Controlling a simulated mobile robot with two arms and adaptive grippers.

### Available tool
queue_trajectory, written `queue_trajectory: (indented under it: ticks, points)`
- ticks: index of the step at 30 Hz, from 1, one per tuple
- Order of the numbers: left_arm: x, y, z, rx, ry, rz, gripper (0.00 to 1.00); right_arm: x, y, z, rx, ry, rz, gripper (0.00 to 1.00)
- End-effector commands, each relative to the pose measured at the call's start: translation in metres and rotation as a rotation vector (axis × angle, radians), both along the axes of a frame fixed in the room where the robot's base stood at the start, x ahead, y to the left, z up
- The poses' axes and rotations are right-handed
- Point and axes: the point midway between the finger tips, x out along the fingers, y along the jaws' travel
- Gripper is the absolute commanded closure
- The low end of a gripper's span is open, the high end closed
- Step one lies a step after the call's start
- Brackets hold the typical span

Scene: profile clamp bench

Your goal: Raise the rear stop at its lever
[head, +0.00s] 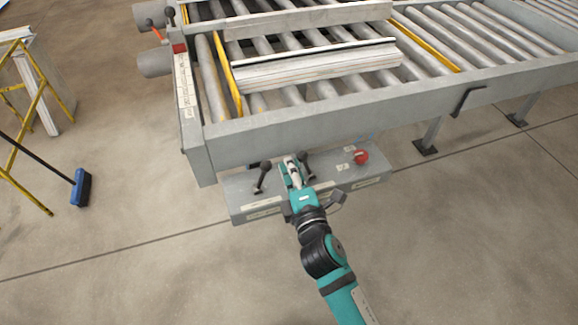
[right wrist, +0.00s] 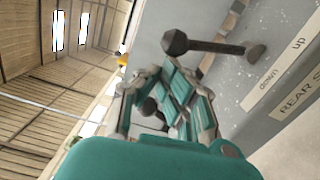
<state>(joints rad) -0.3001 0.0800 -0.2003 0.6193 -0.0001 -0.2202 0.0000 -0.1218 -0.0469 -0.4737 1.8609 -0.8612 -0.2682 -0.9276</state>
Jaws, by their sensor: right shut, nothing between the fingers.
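The rear stop lever (right wrist: 212,46) is a dark rod with a round black knob. In the right wrist view it stands out from the grey panel beside labels reading "up", "down" and "REAR S", the last cut off. It appears to be the dark lever (head: 307,162) just right of my right gripper in the head view. My right gripper (head: 291,166) is shut and empty, over the control box, close to the lever; contact cannot be told. In the right wrist view the fingers (right wrist: 172,95) lie below the knob. My left gripper is out of view.
The grey control box (head: 240,209) also carries a second lever (head: 262,176) on the left and a red button (head: 361,157) on the right. The roller conveyor frame (head: 330,113) overhangs behind it, bearing a pale profile (head: 320,66). The floor in front is clear.

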Motion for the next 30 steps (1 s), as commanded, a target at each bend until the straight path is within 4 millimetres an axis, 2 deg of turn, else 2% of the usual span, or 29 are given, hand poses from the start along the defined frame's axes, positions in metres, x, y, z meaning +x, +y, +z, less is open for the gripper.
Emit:
queue_trajectory:
  ticks: [8, 18, 30]
  points:
    - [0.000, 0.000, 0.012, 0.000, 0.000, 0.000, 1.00, 0.003, -0.009, 0.008, 0.086, 0.029, -0.002, 1.00]
    - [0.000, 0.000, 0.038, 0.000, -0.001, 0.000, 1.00, 0.010, -0.031, 0.020, 0.325, 0.106, -0.002, 1.00]
    - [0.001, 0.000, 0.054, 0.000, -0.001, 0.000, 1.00, 0.017, -0.052, 0.022, 0.539, 0.176, -0.001, 1.00]
